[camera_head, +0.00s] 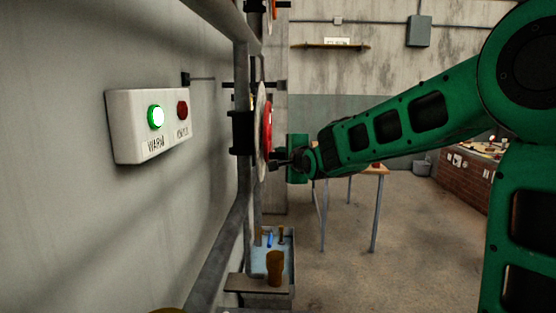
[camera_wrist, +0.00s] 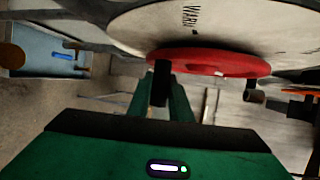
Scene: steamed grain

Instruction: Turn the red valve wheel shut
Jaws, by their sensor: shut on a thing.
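The red valve wheel (camera_head: 267,128) shows nearly edge-on in the head view, in front of a pale round plate (camera_head: 259,115) on the pipework along the left wall. In the wrist view the red wheel (camera_wrist: 205,62) lies under the white plate (camera_wrist: 215,25), which bears the word WARM. My gripper (camera_head: 277,161) is at the wheel's lower rim, at the end of my green arm. In the wrist view one dark finger (camera_wrist: 161,82) meets the rim left of centre. The gripper is shut on the rim; the other finger is not clearly visible.
A white box (camera_head: 130,130) with a lit green button and a red button is on the left wall. Grey pipes (camera_head: 243,90) run beside the wheel. Below stand a blue tray (camera_head: 291,262) and a brown cup (camera_head: 275,268).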

